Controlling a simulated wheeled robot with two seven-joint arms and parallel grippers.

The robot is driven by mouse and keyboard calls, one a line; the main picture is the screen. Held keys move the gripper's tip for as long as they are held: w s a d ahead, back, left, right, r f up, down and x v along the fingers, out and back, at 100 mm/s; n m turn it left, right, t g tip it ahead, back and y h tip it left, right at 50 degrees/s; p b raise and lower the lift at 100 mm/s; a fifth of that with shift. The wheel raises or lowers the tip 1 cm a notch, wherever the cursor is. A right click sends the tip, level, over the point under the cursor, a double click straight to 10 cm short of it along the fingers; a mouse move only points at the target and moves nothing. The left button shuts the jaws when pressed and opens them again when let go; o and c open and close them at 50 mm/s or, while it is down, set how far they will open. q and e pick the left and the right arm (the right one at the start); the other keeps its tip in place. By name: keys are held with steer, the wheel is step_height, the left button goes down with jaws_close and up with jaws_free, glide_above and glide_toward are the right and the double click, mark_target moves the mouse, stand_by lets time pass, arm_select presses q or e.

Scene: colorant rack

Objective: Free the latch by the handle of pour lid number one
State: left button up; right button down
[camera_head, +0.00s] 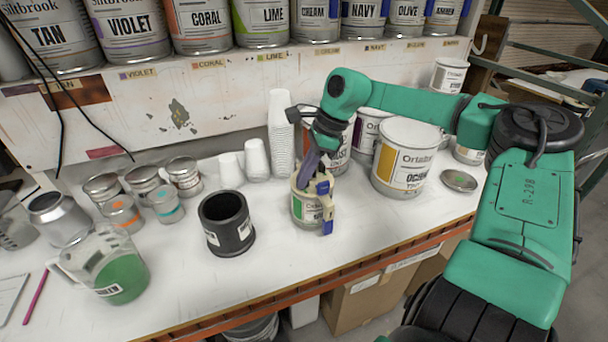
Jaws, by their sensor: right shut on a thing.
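A small can (305,210) with a green-marked label stands on the white bench, near its front edge. A beige pour lid (299,186) sits on its top. One blue latch piece (322,187) shows at the lid's upper right and another blue piece (327,228) lower down on the front right. My right gripper (309,166) reaches down from above onto the lid and is shut on part of it, close to the upper blue piece. The fingers hide the exact part held. My left gripper is out of view.
A black cylinder (227,224) stands left of the can, and a large Ochre can (404,158) stands right of it. Stacked white cups (281,125) are behind. A green-filled jug (113,265) and several small tins (165,203) are at left. Bare bench lies in front.

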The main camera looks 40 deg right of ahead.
steer(key=c, duration=1.2)
jaws_free()
steer(key=b+v, duration=0.1)
steer(key=v, duration=1.3)
steer(key=shift+r+b, duration=0.35)
steer(key=shift+b, duration=0.05)
steer(key=shift+o, duration=0.2)
